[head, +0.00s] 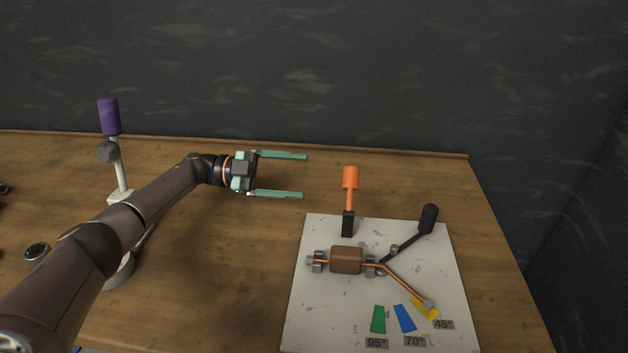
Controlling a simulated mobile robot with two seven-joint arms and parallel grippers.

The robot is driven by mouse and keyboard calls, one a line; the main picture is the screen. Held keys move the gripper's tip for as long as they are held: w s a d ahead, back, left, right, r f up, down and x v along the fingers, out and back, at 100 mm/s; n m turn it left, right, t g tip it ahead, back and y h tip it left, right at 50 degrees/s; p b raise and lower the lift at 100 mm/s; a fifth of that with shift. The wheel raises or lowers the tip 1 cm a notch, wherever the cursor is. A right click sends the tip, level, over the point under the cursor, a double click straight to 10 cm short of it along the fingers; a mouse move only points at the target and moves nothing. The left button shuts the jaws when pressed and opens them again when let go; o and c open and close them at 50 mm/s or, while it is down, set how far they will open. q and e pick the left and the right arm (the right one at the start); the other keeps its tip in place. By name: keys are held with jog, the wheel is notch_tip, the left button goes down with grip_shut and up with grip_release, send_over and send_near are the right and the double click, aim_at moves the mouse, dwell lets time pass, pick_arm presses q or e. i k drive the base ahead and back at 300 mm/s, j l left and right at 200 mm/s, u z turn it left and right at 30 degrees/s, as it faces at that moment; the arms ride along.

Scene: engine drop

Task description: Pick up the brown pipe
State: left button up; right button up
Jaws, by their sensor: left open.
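The brown pipe (345,260) lies on the pale board (302,300) at the right part of the table. It has a thick brown middle and a thin copper-coloured arm that slants down to the right, its end by the yellow mark (424,307). My left gripper (305,175) is open and empty, with its two green fingers pointing right. It shows up and to the left of the pipe, apart from it. My right gripper is not in view.
An orange-topped lever (350,179) and a black-knobbed lever (427,219) rise from the board. Green (378,319) and blue (405,318) marks lie near its front. A purple-topped lever (109,117) stands behind my left arm.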

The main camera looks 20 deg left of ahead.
aim_at(343, 260)
jog(key=k+l, duration=0.5)
jog(key=k, duration=0.2)
jog(key=k+l, duration=0.5)
jog(key=k, duration=0.15)
